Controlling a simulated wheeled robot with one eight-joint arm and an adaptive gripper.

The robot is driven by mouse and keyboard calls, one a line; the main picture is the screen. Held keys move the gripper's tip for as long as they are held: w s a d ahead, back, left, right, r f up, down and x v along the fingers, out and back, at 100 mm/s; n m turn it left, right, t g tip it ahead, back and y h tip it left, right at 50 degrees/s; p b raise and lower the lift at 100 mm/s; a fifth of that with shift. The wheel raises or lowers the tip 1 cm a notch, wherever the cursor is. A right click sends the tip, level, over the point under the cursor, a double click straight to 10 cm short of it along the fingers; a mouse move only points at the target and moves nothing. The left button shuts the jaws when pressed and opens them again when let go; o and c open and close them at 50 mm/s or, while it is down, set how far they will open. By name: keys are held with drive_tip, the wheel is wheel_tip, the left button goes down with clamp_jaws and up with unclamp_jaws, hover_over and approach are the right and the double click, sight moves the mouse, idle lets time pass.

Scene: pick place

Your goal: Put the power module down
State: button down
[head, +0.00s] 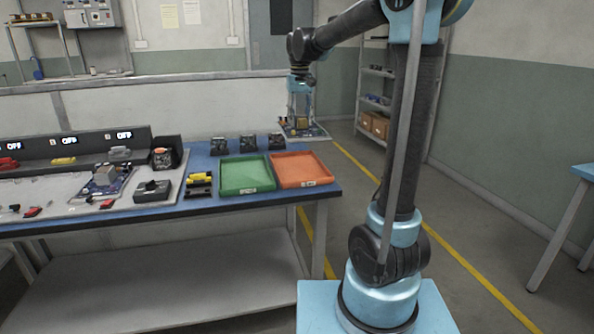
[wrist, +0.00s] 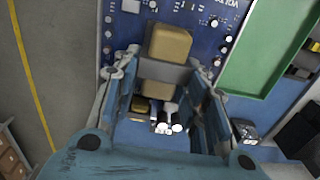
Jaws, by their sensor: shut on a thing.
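The power module, a blue circuit board (head: 305,132) with a tan block on it, hangs level from my gripper (head: 301,120). It is over the back right corner of the blue-topped table (head: 222,207), behind the orange tray (head: 301,169). In the wrist view my gripper (wrist: 165,78) is shut on the tan block of the power module (wrist: 212,18), whose blue board spreads across the top. The gap between the board and the table cannot be told. The green tray (head: 246,175), left of the orange one, looks empty, as does the orange tray.
Several small black units (head: 247,143) stand behind the trays. A similar board (head: 104,180) and a black box (head: 152,191) are on the left. A black-and-yellow part (head: 199,184) lies left of the green tray. Floor is clear right of the table; shelves (head: 376,92) stand behind.

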drive_tip(key=shift+s+a, duration=0.1)
drive_tip(key=shift+a, duration=0.4)
drive_tip(key=shift+f, duration=0.25)
approach(297, 166)
wheel_tip(297, 166, down, 5)
drive_tip(key=shift+f, duration=0.2)
idle(0.3)
drive_tip(key=c, duration=1)
unclamp_jaws()
drive_tip(key=shift+o, duration=0.2)
